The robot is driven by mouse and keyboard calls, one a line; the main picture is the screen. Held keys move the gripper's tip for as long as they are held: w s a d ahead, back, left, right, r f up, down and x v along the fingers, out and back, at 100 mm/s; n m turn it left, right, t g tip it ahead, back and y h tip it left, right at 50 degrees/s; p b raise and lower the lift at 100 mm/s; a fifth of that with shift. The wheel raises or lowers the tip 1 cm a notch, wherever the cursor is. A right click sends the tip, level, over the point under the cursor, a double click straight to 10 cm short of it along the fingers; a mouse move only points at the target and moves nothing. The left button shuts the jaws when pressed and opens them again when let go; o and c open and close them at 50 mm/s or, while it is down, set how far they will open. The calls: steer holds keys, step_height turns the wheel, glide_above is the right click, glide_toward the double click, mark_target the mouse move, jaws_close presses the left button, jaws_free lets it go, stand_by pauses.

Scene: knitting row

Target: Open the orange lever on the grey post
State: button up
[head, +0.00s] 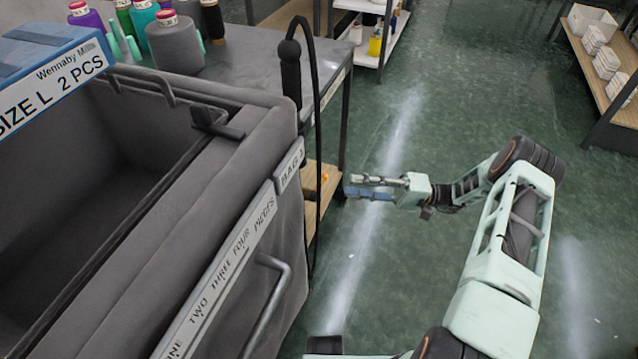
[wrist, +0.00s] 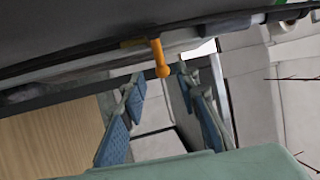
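The orange lever (wrist: 160,58) shows in the wrist view as a short rod with a rounded end. It hangs down from a pale grey bar (wrist: 90,70), which may be the grey post. In the head view only a small orange spot (head: 325,177) shows beside the table leg. My gripper (head: 351,187) points left toward it, close to the leg. In the wrist view my gripper (wrist: 161,88) is open, with blue-padded fingers apart. The lever's end lies near the gap between the fingertips, and nothing is held. Whether the fingers touch it, I cannot tell.
A large grey fabric bin (head: 230,140) fills the left. A dark table (head: 255,65) with yarn cones (head: 175,45) stands behind it, with a wooden lower shelf (head: 322,195). A black cable (head: 317,110) hangs beside the bin.

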mark_target(321, 181)
steer(key=a, duration=0.3)
steer(key=a+r, duration=0.1)
steer(key=a, duration=0.5)
steer(key=shift+s+a+r, duration=0.25)
steer(key=shift+s+r, duration=0.05)
steer(key=shift+r, duration=0.05)
jaws_close()
